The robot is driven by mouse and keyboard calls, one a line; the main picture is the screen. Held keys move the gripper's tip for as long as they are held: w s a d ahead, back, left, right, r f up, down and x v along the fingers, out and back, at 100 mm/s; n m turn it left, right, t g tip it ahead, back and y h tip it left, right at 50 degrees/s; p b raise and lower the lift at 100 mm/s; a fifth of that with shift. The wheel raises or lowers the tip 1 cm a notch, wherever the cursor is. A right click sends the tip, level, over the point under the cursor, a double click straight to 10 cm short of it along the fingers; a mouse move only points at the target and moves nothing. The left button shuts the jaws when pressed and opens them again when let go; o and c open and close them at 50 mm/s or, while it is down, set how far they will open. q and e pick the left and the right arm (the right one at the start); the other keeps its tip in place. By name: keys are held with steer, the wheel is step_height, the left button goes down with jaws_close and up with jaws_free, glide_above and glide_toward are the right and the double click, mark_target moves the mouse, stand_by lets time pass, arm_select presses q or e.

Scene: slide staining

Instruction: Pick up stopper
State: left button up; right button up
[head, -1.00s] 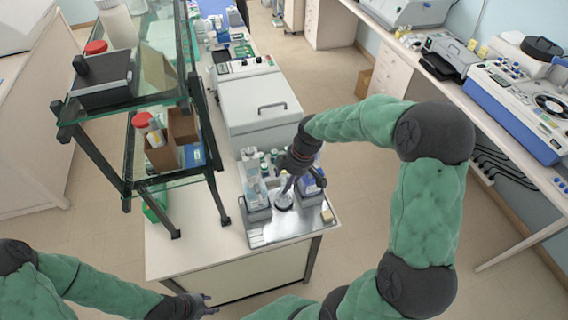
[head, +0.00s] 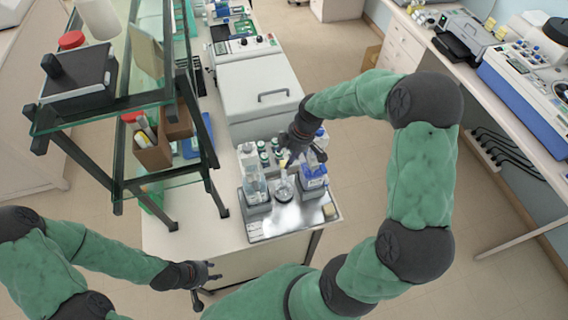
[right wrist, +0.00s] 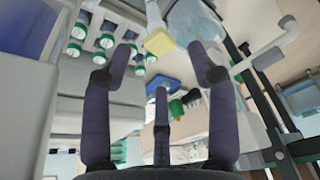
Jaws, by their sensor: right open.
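A small yellow piece (right wrist: 160,41), which looks like the stopper, shows just beyond my fingertips in the right wrist view. A yellow spot beside the gripper in the head view (head: 284,163) may be the same piece. My right gripper (head: 290,160) is above the metal tray (head: 290,229), over a small glass vessel (head: 284,187). Its fingers (right wrist: 162,65) are spread, with nothing between them, in the right wrist view. My left gripper (head: 212,282) hangs in front of the bench with fingers apart and empty.
A clear bottle (head: 255,186) stands left of the glass vessel and a blue-labelled bottle (head: 313,177) right of it. Several green-capped bottles (head: 263,147) stand behind. A glass shelf rack (head: 120,115) is at left, and a white lidded box (head: 258,95) at the back.

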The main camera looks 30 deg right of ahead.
mark_target(285, 163)
steer(key=shift+p+x, duration=0.7)
steer(key=shift+x, duration=2)
steer(key=c, duration=0.8)
